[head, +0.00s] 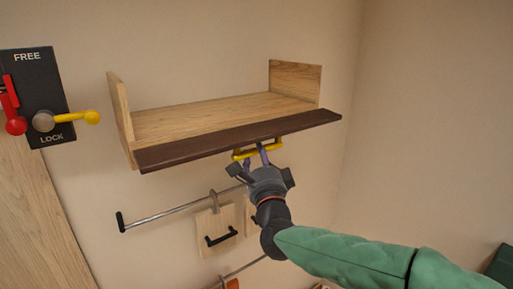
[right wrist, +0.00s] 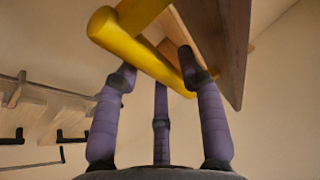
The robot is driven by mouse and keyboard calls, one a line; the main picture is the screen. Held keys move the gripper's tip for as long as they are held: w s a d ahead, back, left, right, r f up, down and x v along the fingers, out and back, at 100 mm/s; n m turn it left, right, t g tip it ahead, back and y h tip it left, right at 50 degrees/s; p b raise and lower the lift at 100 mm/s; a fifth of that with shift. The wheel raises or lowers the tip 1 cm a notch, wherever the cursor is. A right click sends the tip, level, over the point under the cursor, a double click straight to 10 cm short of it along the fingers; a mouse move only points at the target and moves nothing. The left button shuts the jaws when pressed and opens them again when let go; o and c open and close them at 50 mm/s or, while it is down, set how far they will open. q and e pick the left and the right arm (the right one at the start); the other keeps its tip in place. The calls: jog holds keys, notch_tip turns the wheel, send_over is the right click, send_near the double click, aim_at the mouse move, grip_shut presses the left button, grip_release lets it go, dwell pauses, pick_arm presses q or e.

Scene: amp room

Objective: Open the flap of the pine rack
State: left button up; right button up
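The pine rack (head: 200,116) is a wall shelf of light wood with two upright sides. Its dark brown flap (head: 215,145) lies along the front edge and carries a yellow bar handle (head: 277,146) on its lower side. The handle (right wrist: 140,50) and the flap's edge (right wrist: 240,55) are close up in the right wrist view. My right gripper (head: 256,158) is at the handle from below. Its purple fingers (right wrist: 158,68) stand on both sides of the yellow bar; whether they press on it is unclear. My left gripper is not in view.
A black FREE/LOCK panel (head: 42,75) with a red lever (head: 13,112) and a yellow-tipped lever (head: 75,117) is on the wall at left. Below the rack are a metal rail (head: 165,213) and a hanging wooden board (head: 215,228) with a black handle. The wall at right is bare.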

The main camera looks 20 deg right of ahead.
jog(key=shift+w+r, duration=0.15)
jog(key=shift+w, duration=0.4)
grip_shut()
jog(key=shift+s+d+r+p, duration=0.15)
jog(key=shift+r+p, duration=0.15)
jog(key=shift+p, duration=0.2)
jog(key=g+p, duration=0.1)
jog(key=p, duration=0.1)
jog(key=s+r+n+g+p, duration=0.1)
jog(key=p, duration=0.2)
jog(key=shift+d+g+y, duration=0.1)
jog(key=shift+g+y, duration=0.2)
jog(key=shift+n+g+p, duration=0.3)
jog(key=shift+n+p, duration=0.1)
jog(key=shift+p, duration=0.35)
